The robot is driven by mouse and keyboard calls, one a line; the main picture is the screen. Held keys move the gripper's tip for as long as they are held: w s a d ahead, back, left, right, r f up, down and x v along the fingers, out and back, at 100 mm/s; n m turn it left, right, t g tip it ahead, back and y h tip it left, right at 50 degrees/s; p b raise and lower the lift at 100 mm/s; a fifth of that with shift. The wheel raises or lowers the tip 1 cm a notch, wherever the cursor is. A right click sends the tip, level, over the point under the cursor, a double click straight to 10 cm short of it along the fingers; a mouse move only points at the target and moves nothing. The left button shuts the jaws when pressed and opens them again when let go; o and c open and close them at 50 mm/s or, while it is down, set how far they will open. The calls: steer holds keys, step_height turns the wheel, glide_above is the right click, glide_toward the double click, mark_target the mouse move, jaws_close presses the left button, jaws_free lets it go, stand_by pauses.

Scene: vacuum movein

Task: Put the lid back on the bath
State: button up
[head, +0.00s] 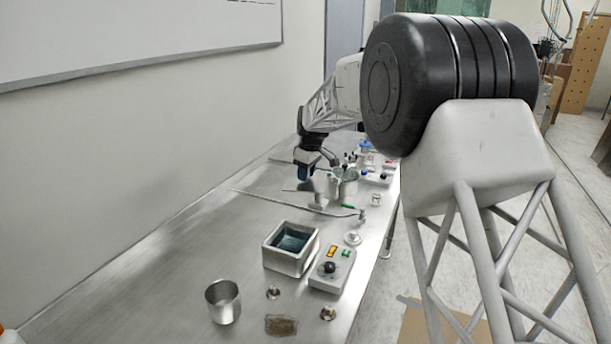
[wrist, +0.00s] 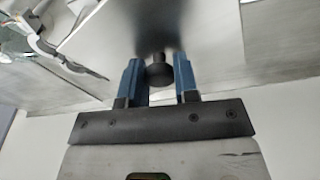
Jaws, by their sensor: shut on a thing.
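The bath (head: 268,254) is a square, pale grey, open-topped box with dark bluish liquid inside. It stands on the steel bench in the head view. My gripper (head: 304,176) is farther back along the bench, well away from the bath. In the wrist view, its two blue fingers (wrist: 159,78) are shut on the dark round knob (wrist: 159,74) of the lid. The lid (wrist: 210,35) is a flat grey metal plate. My arm and the clutter near it make the lid hard to make out in the head view.
A control box (head: 332,271) with a black knob stands right of the bath. A steel beaker (head: 223,302), small metal parts and a brown patch (head: 281,325) lie nearer. A long thin rod (head: 270,200) lies between gripper and bath. The left bench is clear.

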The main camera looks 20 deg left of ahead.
steer(key=shift+s+d+r, duration=0.1)
steer(key=shift+s+d, duration=0.15)
steer(key=shift+s, duration=0.5)
steer(key=s+d+m, duration=0.1)
steer(key=s+d, duration=0.3)
steer(key=s, duration=0.5)
steer(key=s+d+f+m, duration=0.1)
steer(key=s+d, duration=0.3)
steer(key=s, duration=0.5)
steer(key=s+d+f+m, duration=0.1)
steer(key=s+d, duration=0.3)
steer(key=s, duration=0.5)
steer(key=shift+s+d+f+t, duration=0.2)
steer(key=shift+s+d+t, duration=0.1)
steer(key=shift+s+d, duration=0.1)
steer(key=shift+w+a, duration=0.1)
steer(key=shift+a, duration=0.05)
steer(key=w+a+f, duration=0.1)
steer(key=w+a, duration=0.9)
steer(key=w, duration=0.2)
steer(key=shift+f, duration=0.2)
steer(key=shift+a+f, duration=0.1)
steer(key=shift+f, duration=1.65)
steer(key=shift+f, duration=0.6)
